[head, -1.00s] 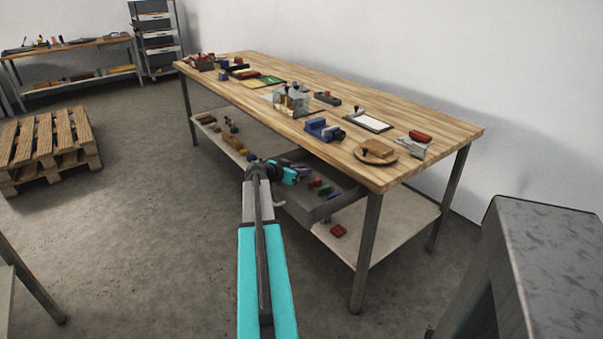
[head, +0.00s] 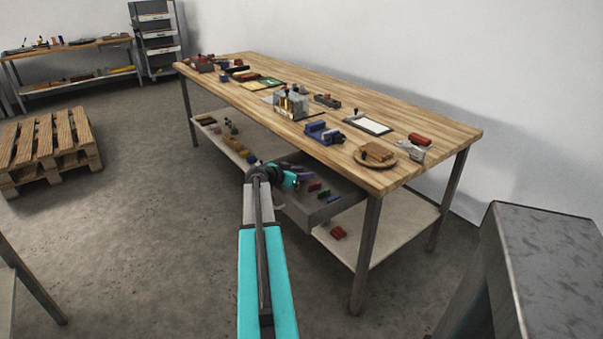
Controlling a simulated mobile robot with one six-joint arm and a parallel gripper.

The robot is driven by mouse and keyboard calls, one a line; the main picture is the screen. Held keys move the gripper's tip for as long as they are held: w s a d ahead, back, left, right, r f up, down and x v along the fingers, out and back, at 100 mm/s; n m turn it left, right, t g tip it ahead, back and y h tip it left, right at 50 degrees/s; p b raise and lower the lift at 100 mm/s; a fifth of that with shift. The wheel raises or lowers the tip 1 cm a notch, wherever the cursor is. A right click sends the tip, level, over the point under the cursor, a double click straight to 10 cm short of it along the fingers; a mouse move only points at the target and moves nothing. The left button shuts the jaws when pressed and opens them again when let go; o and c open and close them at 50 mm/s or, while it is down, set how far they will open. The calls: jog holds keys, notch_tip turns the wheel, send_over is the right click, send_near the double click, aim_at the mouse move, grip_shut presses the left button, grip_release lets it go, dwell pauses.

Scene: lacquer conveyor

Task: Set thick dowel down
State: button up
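My arm reaches out to the open grey drawer (head: 325,211) under the wooden workbench (head: 440,143). My gripper (head: 296,183) is at the drawer's left part, small and partly hidden by my own arm links. I cannot tell whether its fingers are open or shut, or whether it holds anything. I cannot make out a thick dowel for certain. Small red, green and blue pieces lie in the drawer, with a purple-blue piece (head: 306,174) close to my gripper.
On the bench stand a blue vise (head: 324,133), a round wooden plate (head: 387,162), a clear-sided box (head: 291,105) and a white framed sheet (head: 368,125). A red block (head: 339,233) lies on the lower shelf. A pallet (head: 45,143) sits at left on open floor.

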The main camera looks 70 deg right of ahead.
jog(key=b+v, duration=0.1)
jog(key=v, duration=1.1)
jog(key=shift+r, duration=0.25)
jog(key=shift+r, duration=0.15)
